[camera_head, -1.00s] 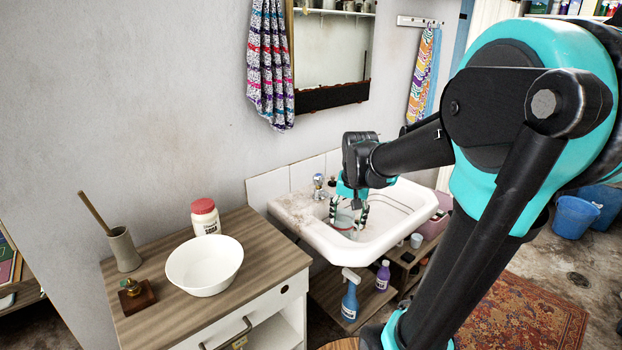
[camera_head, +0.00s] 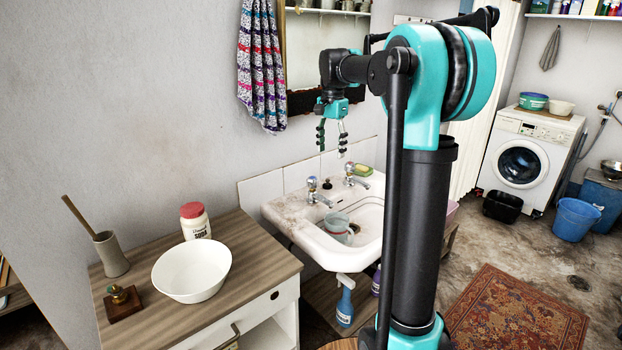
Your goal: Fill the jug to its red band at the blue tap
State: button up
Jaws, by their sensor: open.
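The jug (camera_head: 337,223), pale grey-green and see-through, sits in the basin of the white sink (camera_head: 307,238). It stands close below and in front of the spout of the left tap (camera_head: 318,196), whose top looks bluish. A reddish line shows low on the jug, but the water level cannot be made out. A second tap (camera_head: 354,178) stands farther right on the sink's back edge; its cap colour is hard to tell. My gripper (camera_head: 332,149) is open and empty, fingers pointing down, well above the sink and apart from the jug and taps.
A green and yellow sponge (camera_head: 362,170) lies behind the second tap. A wooden-topped cabinet (camera_head: 245,250) at left holds a white bowl (camera_head: 193,272) and a soda jar (camera_head: 195,222). A mirror (camera_head: 310,60) and a patterned towel (camera_head: 261,70) hang behind my gripper.

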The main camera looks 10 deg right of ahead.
aim_at(312, 181)
jog(key=i+l+u, duration=0.35)
jog(key=l, duration=0.3)
jog(key=i+l+u, duration=0.2)
jog(key=l, duration=0.15)
jog(key=k, duration=0.1)
